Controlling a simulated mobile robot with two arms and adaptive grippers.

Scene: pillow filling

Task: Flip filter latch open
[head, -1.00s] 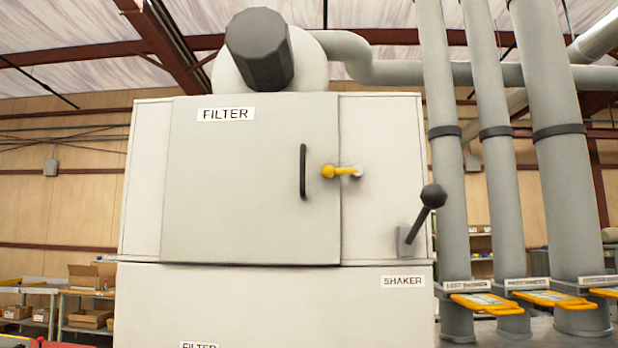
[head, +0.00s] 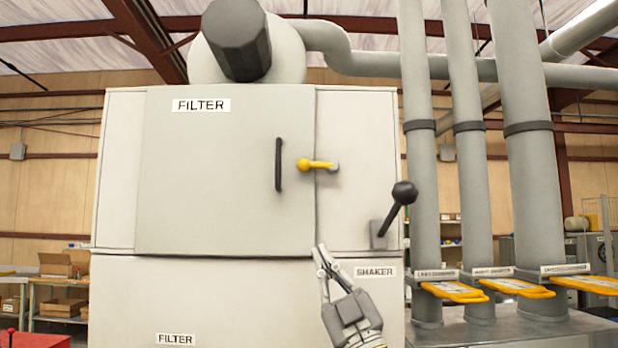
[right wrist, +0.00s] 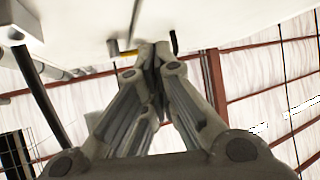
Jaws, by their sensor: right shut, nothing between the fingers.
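The filter latch (head: 318,165) is a yellow handle with a round knob on a grey mount. It lies level across the right edge of the closed filter door (head: 215,190), its knob end over the door. A black vertical door handle (head: 279,164) is just left of it. My right gripper (head: 320,250) is shut and empty, below the latch and apart from it, pointing up. In the right wrist view the shut fingertips (right wrist: 154,48) are near the yellow latch (right wrist: 129,53) in the picture. My left gripper is not in view.
A black-knobbed shaker lever (head: 398,205) sticks out from the cabinet to the right of my gripper. Grey vertical pipes (head: 468,190) with yellow slide gates (head: 455,291) stand farther right. The space in front of the door is clear.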

